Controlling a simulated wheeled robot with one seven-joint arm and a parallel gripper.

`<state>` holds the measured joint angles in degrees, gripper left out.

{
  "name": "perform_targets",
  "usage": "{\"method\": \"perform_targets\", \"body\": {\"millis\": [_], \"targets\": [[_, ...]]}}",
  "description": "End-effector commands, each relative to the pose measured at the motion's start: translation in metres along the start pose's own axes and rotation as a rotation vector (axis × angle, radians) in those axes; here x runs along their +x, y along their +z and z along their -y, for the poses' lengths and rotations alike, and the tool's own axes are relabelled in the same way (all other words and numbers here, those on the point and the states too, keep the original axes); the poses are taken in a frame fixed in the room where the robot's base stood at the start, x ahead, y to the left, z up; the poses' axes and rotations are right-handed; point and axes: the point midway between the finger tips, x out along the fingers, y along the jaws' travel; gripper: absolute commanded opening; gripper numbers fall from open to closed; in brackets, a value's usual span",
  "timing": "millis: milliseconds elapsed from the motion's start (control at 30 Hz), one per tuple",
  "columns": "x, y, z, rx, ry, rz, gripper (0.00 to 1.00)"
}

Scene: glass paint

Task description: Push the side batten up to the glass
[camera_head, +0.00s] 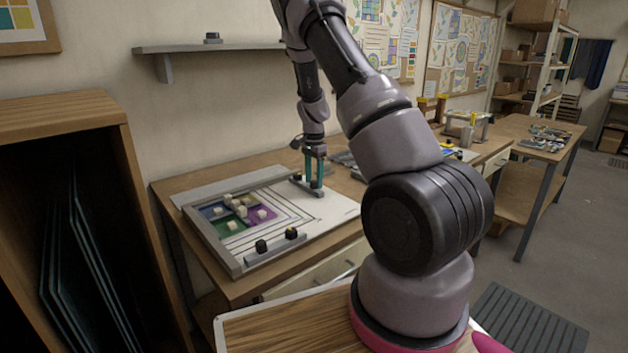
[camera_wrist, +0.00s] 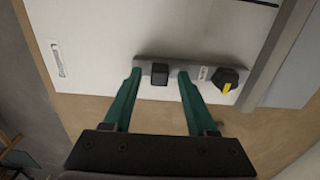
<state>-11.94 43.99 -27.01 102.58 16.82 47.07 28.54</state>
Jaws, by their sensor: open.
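The side batten (camera_head: 319,192) is a short grey bar lying on the right part of the white board. It also shows in the wrist view (camera_wrist: 208,74), with a black block (camera_wrist: 159,74) and a black knob with a yellow mark (camera_wrist: 227,80). My gripper (camera_head: 315,186) is low over this batten. In the wrist view its teal fingers (camera_wrist: 158,74) are open, one on each side of the black block; contact cannot be told. The coloured glass (camera_head: 262,214), with several pale cubes on it, lies to the left, apart from the batten.
A front batten (camera_head: 275,247) with two black knobs lies at the board's near edge. Grey rails (camera_head: 212,239) bound the board's left and back. The white board (camera_head: 335,207) has printed lines and bare room between glass and side batten. A wooden rack stands at left.

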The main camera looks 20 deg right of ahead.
Motion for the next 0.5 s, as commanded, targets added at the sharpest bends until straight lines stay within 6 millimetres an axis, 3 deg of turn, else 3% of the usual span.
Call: {"method": "perform_targets", "body": {"millis": [333,400,500], "targets": [[0.0045,-0.0001,-0.0001,0.000,0.000,0.000,0.57],[0.0044,-0.0001,-0.0001,0.000,0.000,0.000,0.31],[0.0043,-0.0001,-0.0001,0.000,0.000,0.000,0.00]]}}
